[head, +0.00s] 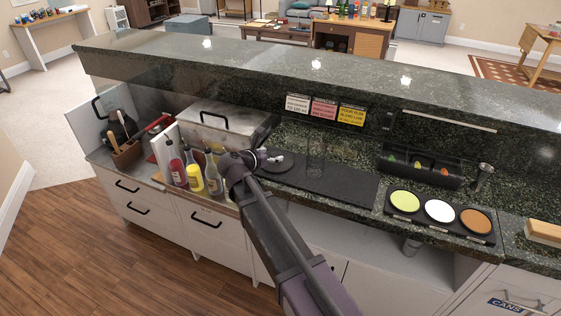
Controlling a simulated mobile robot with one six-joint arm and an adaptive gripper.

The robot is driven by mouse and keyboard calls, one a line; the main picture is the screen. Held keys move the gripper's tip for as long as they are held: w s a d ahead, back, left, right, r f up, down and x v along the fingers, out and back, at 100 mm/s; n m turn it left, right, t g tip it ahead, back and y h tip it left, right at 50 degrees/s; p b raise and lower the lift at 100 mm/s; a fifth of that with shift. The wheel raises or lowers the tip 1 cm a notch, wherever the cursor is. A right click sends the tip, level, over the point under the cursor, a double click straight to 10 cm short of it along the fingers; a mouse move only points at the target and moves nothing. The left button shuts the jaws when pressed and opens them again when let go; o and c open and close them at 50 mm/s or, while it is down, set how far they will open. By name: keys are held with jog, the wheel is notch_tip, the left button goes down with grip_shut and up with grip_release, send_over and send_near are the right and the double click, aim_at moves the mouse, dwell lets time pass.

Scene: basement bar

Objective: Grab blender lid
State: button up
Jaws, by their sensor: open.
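I cannot make out a blender lid for certain. A clear, see-through vessel (316,158) stands on the black mat (335,187) on the counter; whether it belongs to a blender is unclear. My arm reaches up from the bottom of the head view. My gripper (268,158) is at its far end, over the left end of the mat, left of the clear vessel and apart from it. It is open, and I see nothing held. My own wrist hides part of it, and small pale bits there are hard to tell apart.
Several bottles (195,178) stand just left of my wrist, before a lidded steel container (220,122). A wooden utensil holder (127,155) is further left. Right are a black caddy (421,167), a tray with round colored dishes (439,211) and a wooden block (544,233). A raised granite ledge (310,75) runs behind.

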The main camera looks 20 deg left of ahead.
aim_at(275, 153)
jog(key=shift+b+x, duration=0.9)
jog(key=shift+x, duration=1.6)
jog(key=shift+a, duration=0.1)
jog(key=c, duration=1.1)
